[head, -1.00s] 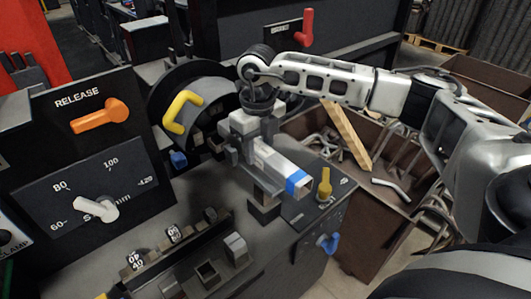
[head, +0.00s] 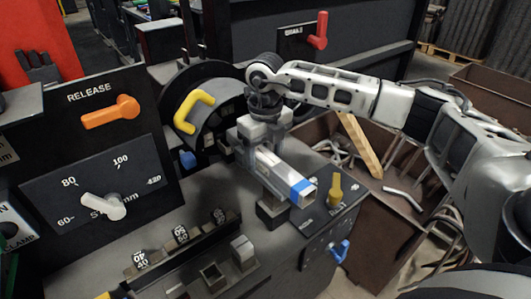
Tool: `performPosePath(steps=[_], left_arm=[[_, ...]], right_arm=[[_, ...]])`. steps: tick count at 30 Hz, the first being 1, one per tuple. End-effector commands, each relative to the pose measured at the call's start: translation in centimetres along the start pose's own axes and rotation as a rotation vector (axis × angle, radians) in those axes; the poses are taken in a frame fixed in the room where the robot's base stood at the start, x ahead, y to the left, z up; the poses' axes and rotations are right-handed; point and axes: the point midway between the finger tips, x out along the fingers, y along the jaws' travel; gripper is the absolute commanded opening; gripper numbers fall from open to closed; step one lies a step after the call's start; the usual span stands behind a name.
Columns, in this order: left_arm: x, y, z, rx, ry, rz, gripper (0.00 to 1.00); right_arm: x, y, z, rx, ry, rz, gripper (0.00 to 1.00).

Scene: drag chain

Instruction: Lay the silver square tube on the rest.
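The silver square tube (head: 278,172) slants toward me in the middle of the head view, with a blue band near its open front end. My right gripper (head: 262,146) comes down from above at the tube's rear part, with its fingers around it, and appears shut on it. A dark block (head: 272,214), which looks like the rest, stands under the tube's front part. I cannot tell whether the tube touches it. The tube's rear end is hidden by my gripper. My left gripper is out of view.
A round bending head with a yellow handle (head: 193,110) is close behind-left of my gripper. A yellow knob (head: 335,189) stands right of the tube's end. A panel with an orange release lever (head: 112,113) is at left. A scrap bin (head: 432,212) lies at right.

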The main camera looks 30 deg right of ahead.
Motion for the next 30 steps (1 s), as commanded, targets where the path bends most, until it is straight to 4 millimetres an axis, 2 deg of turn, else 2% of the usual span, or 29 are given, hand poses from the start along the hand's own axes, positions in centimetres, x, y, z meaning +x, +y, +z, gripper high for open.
performPosePath(steps=[8, 13, 17, 24, 30], left_arm=[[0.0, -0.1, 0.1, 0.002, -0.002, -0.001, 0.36], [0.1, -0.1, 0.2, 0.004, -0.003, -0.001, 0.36], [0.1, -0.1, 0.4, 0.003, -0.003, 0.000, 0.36], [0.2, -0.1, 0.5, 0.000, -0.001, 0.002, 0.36], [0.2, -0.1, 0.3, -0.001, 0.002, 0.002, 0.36]], right_arm=[[0.1, 0.0, -0.1, 0.000, 0.004, -0.001, 0.62], [-1.4, 0.0, 0.0, 0.000, 0.000, 0.000, 0.62], [-4.0, 0.0, 0.1, 0.000, -0.004, 0.000, 0.62], [-10.0, 0.0, 0.1, 0.000, -0.004, 0.000, 0.62], [-13.9, 0.1, 0.1, -0.001, -0.003, 0.000, 0.62]])
